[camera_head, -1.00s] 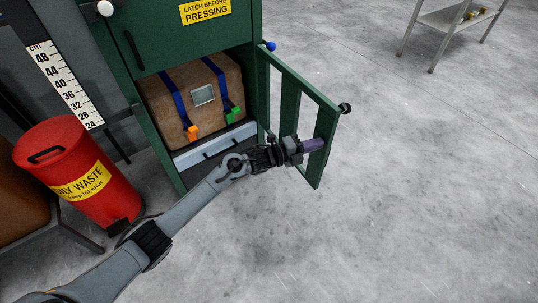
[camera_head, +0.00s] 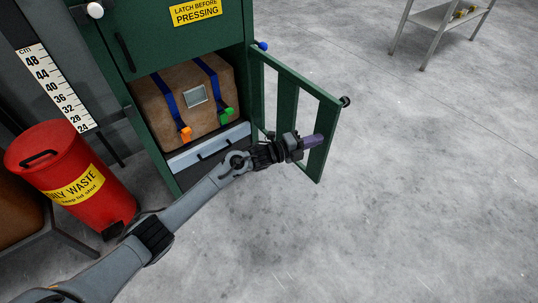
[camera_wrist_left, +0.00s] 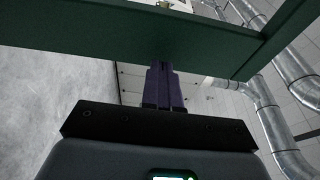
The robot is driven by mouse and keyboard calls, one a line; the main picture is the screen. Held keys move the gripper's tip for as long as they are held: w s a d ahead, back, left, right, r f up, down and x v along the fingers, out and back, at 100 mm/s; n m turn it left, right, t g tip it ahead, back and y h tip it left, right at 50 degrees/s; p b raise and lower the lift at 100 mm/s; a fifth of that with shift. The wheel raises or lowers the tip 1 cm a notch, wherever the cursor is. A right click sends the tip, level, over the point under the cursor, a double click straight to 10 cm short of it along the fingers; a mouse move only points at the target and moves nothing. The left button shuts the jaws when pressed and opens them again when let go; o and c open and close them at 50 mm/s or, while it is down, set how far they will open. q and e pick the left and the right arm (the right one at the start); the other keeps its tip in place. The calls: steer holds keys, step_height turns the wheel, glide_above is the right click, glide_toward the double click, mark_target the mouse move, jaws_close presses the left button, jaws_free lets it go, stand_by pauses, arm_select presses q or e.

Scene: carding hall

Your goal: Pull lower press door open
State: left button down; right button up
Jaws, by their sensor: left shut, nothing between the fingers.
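The green lower press door (camera_head: 326,134) is a frame with open slots, hinged at the right side of the green press (camera_head: 152,96). It stands swung outward, and the compartment behind it is exposed. My left gripper (camera_head: 318,139) is shut and empty, its purple fingers at the lower part of the door frame. In the left wrist view the purple fingers (camera_wrist_left: 162,88) lie together, close to a green door bar (camera_wrist_left: 130,35). I cannot tell whether they touch it. A dark knob (camera_head: 345,101) sits on the door's free edge. My right gripper is not in view.
A brown strapped bale (camera_head: 158,106) with orange and green buckles fills the compartment, above a grey drawer front (camera_head: 208,147). A red waste bin (camera_head: 65,172) stands at the left. A metal table (camera_head: 440,22) is far right. The floor right of the door is clear.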

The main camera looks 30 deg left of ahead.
arm_select(q)
steer(key=s+a+p, duration=0.5)
steer(key=s+p, duration=0.1)
steer(key=s, duration=0.6)
steer(key=s+d+f+n+p, duration=0.2)
steer(key=s+d+f+p, duration=0.1)
steer(key=s+p, duration=0.3)
steer(key=s+d+r+n+y+p, duration=0.3)
steer(key=s+d+r+n+p, duration=0.35)
steer(key=s, duration=0.45)
steer(key=s+a+r+n+g+y+p, duration=0.3)
steer(key=s+a+r+n+g+y, duration=0.15)
steer(key=s+n, duration=0.35)
steer(key=s+a+r+n+g+y+p, duration=0.35)
steer(key=s+a+n+g, duration=0.3)
steer(key=s, duration=0.25)
step_height(320, 180, up, 39)
steer(key=d+p, duration=0.1)
steer(key=p, duration=3.6)
steer(key=shift+s+n+p, duration=0.15)
steer(key=shift+n+p, duration=0.15)
steer(key=shift+n, duration=0.1)
steer(key=shift+f, duration=0.1)
